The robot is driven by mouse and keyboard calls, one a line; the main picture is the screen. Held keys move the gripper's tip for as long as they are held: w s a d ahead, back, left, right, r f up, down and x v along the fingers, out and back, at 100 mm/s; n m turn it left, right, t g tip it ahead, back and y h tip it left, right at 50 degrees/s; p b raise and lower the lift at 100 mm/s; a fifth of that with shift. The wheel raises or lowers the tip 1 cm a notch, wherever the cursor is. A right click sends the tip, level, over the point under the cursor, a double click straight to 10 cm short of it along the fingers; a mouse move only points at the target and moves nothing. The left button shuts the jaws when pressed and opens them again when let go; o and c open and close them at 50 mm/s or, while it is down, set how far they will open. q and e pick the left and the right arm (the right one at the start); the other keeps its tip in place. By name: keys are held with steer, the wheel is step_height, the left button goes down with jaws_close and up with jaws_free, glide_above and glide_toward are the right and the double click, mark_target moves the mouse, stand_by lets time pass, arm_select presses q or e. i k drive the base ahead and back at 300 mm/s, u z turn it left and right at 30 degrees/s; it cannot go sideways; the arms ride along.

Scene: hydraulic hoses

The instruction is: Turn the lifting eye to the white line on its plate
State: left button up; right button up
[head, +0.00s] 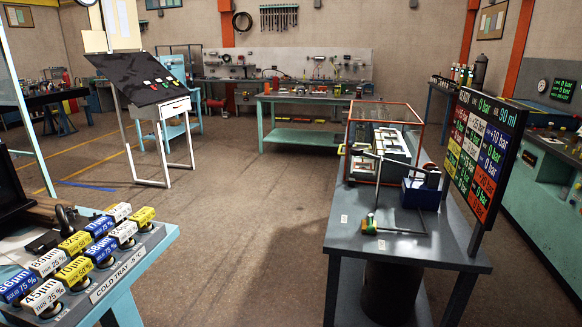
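I cannot make out for certain a lifting eye, its plate or a white line in this view. A dark, curved, loop-like thing (66,216) stands at the back of the left bench, too small and dark to identify. Neither of my grippers is in the head view, so I cannot see where they are relative to the eye.
The left bench's cold tray (118,276) holds several labelled blocks. On the right, a grey table (400,255) bears an orange-framed case (386,103), a blue box (421,194) and a green-handled tool (371,224), beside a pressure board (484,152). Open floor (240,220) lies between.

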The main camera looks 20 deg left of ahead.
mark_target(67, 230)
steer(key=u, duration=0.3)
steer(key=i, duration=1.05)
steer(key=u, duration=1.45)
steer(key=i, duration=0.85)
steer(key=u, duration=0.9)
